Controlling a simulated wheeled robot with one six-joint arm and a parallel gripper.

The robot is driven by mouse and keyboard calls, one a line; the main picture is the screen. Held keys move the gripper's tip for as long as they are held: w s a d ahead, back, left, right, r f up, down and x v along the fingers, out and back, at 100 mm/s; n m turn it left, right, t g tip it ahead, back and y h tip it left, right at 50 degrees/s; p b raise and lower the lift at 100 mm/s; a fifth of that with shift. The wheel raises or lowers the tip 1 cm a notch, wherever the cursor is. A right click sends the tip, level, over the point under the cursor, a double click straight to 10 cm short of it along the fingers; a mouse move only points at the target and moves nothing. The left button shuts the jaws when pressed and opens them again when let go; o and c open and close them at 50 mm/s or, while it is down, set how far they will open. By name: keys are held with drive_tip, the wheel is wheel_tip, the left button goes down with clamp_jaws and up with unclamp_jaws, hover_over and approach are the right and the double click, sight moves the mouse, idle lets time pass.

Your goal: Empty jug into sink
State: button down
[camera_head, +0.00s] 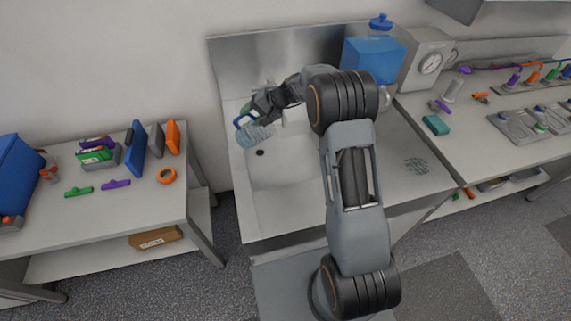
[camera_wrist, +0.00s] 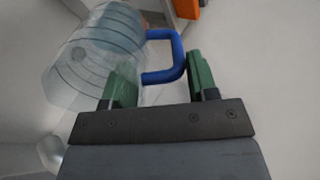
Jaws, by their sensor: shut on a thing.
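A clear jug (camera_head: 257,134) with a blue handle (camera_head: 240,121) is held over the left part of the sink (camera_head: 285,170). My gripper (camera_head: 249,111) is shut on the blue handle. In the wrist view the green fingers of my gripper (camera_wrist: 160,85) stand either side of the blue handle (camera_wrist: 172,50), and the clear ribbed jug (camera_wrist: 95,55) lies to the left, tilted. Whether liquid is in the jug or flowing from it cannot be told. The drain (camera_head: 260,153) shows in the basin just below the jug.
A blue container (camera_head: 372,58) with a blue cap stands behind the sink at right, beside a grey box with a gauge (camera_head: 428,62). A left table (camera_head: 140,205) holds several tools. A right bench (camera_head: 480,125) holds trays and a teal block (camera_head: 435,125). The basin is clear.

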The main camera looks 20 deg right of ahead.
sight(241, 128)
drive_tip(key=shift+w+a+f+h, duration=0.1)
drive_tip(key=shift+a+f+h, duration=0.3)
drive_tip(key=shift+f, duration=0.3)
drive_tip(key=a+h+p, duration=0.1)
drive_tip(key=a+f+g+h+p, duration=0.1)
drive_tip(key=w+a+f+h+p, duration=0.1)
drive_tip(key=p, duration=0.1)
drive_tip(key=shift+w+a+h, duration=0.1)
drive_tip(key=shift+a+h, duration=0.2)
drive_tip(key=shift+a, duration=0.05)
drive_tip(key=shift+w+a+f+g+h, duration=0.1)
drive_tip(key=shift+w+a+g+h, duration=0.1)
drive_tip(key=shift+a+h, duration=0.4)
drive_tip(key=shift+w+a+g+h, duration=0.2)
drive_tip(key=shift+a+h, duration=0.2)
drive_tip(key=shift+a, duration=0.25)
drive_tip(key=shift+w+a+f+g+h, duration=0.15)
drive_tip(key=shift+w+a+g+h, duration=0.15)
drive_tip(key=shift+a+h, duration=0.5)
drive_tip(key=shift+w+a+f+g+h, duration=0.2)
drive_tip(key=shift+a+g+h, duration=0.1)
drive_tip(key=shift+a+h, duration=0.5)
wheel_tip(241, 128, up, 6)
drive_tip(key=shift+d, duration=0.15)
